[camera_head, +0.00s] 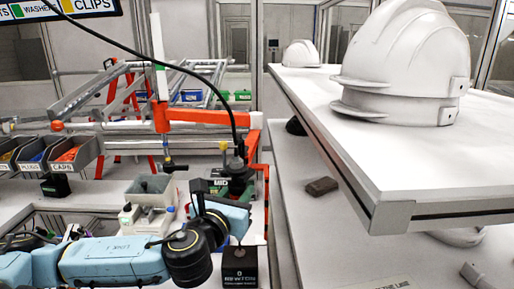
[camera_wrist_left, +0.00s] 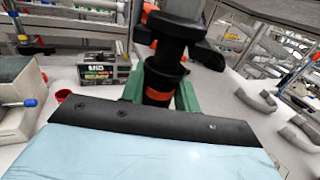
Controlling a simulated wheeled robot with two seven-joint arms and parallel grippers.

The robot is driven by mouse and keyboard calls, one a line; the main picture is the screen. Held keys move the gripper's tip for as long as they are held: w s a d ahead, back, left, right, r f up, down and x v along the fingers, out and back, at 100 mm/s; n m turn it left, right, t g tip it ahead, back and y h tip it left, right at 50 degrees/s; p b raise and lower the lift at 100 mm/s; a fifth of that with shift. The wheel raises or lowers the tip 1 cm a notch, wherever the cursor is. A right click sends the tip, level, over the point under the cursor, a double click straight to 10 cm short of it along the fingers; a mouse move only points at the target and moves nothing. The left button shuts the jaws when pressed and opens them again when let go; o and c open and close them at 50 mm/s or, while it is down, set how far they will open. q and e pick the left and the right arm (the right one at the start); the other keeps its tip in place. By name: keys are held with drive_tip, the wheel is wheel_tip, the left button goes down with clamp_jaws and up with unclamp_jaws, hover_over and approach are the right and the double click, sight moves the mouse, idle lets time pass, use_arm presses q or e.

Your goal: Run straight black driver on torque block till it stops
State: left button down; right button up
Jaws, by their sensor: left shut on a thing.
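The straight black driver (camera_head: 239,160) stands upright in the head view, with a black cable running up from its top. My left gripper (camera_wrist_left: 161,94) is shut on the driver, its green fingers on either side of the body near an orange band; the driver also shows in the left wrist view (camera_wrist_left: 168,50). In the head view my left wrist hides the driver's lower part. The black torque block (camera_head: 239,268), lettered NEWTON, sits below my left wrist. A thin shaft shows just above the block; I cannot tell whether it touches. My right gripper is not in view.
Grey bins (camera_head: 72,154) are at left, an orange-and-grey frame (camera_head: 205,117) behind. A white shelf (camera_head: 410,165) bearing stacked white helmet shells (camera_head: 405,60) juts in at right.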

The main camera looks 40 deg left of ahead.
sight(234, 175)
use_arm(q)
drive_tip(key=shift+f, duration=0.55)
idle(1.4)
wheel_tip(234, 175, up, 6)
drive_tip(key=p, duration=0.6)
drive_tip(key=shift+r, duration=0.2)
